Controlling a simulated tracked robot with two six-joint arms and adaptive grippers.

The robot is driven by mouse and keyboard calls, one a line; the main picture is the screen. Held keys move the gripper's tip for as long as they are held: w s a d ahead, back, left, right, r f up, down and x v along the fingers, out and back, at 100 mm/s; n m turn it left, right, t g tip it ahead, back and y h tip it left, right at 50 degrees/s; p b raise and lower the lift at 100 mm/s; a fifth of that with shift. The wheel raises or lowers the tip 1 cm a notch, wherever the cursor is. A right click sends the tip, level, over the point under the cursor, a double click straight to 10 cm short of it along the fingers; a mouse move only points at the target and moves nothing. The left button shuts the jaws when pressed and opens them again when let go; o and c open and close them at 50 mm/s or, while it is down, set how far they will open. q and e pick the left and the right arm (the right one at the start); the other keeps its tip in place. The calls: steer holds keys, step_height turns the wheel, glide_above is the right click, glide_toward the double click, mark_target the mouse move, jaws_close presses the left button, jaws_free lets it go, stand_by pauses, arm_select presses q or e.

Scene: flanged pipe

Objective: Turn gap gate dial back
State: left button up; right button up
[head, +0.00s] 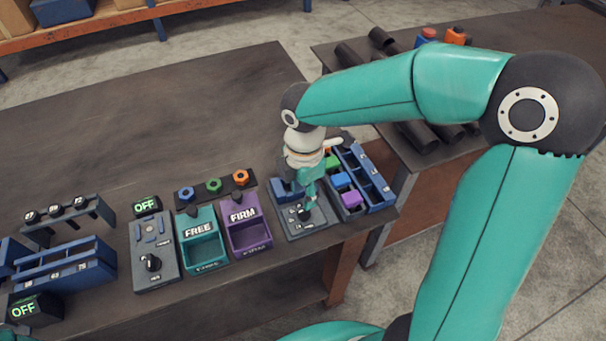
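My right gripper (306,196) points down over a grey panel (316,229) near the table's front right. Its teal fingertips are at a small black dial (304,214) on that panel. The gripper covers part of the panel, and I cannot tell whether the fingers are closed on the dial. A second grey panel (142,279) stands further left, with a black dial (152,262) and a lit OFF display (146,205) behind it. The labels are too small to tell which dial is the gap gate's. My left gripper is not in view.
A teal FREE bin (203,250) and a purple FIRM bin (247,236) stand between the panels. A blue rack (366,180) and colored blocks (351,198) lie close right of my gripper. Dark pipes (349,54) lie on another table. The back of the main table is clear.

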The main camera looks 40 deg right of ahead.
mark_target(303, 209)
step_height(303, 209, up, 6)
stand_by(0.7)
